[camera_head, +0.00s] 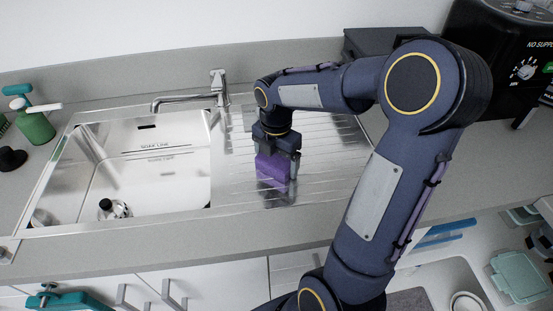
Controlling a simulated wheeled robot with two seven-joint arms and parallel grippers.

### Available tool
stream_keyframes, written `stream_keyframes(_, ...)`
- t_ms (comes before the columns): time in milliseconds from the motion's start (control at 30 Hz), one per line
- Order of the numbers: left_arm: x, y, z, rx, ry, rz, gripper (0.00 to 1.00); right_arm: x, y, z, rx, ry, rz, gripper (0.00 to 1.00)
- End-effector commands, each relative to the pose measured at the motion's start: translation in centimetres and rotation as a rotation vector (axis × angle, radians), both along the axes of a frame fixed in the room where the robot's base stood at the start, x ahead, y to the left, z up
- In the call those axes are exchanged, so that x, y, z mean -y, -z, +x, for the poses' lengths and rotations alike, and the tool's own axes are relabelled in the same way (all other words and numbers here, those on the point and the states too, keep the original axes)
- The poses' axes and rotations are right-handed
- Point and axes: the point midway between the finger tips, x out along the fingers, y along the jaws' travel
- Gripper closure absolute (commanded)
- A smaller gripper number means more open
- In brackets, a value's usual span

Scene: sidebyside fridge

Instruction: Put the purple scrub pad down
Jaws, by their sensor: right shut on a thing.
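The purple scrub pad (272,168) is in my right gripper (276,165), over the ridged metal drainboard (330,165) to the right of the sink basin. The gripper points down and is shut on the pad, with a finger showing at the pad's right side. The pad's lower edge is at or just above the drainboard; a purple reflection shows below it. I cannot tell whether it touches. My left gripper is not in view.
The sink basin (150,180) with a tap (217,88) lies left of the pad. A green bottle (36,127) stands at the far left. A black appliance (515,60) stands at the back right. The drainboard around the pad looks clear.

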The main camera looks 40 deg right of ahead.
Motion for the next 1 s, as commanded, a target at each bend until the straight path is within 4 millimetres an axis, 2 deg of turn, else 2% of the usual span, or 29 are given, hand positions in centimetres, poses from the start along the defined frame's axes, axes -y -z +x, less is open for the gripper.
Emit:
stream_keyframes(267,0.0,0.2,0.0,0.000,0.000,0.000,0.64,0.0,0.3,0.0,0.000,0.000,0.000,0.36)
stream_keyframes(300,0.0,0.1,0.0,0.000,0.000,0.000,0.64,0.0,0.2,0.0,0.000,0.000,0.000,0.09)
stream_keyframes(400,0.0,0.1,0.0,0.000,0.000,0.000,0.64,0.0,0.1,0.0,0.000,0.000,0.000,0.00)
stream_keyframes(600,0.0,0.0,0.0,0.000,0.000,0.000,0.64,0.0,0.0,0.0,0.000,0.000,0.000,0.00)
stream_keyframes(733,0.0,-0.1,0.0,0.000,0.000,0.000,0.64,0.0,-1.0,0.1,0.002,0.001,0.000,0.00)
stream_keyframes(1000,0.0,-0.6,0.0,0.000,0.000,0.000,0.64,0.0,-6.5,0.1,0.005,0.000,-0.001,0.00)
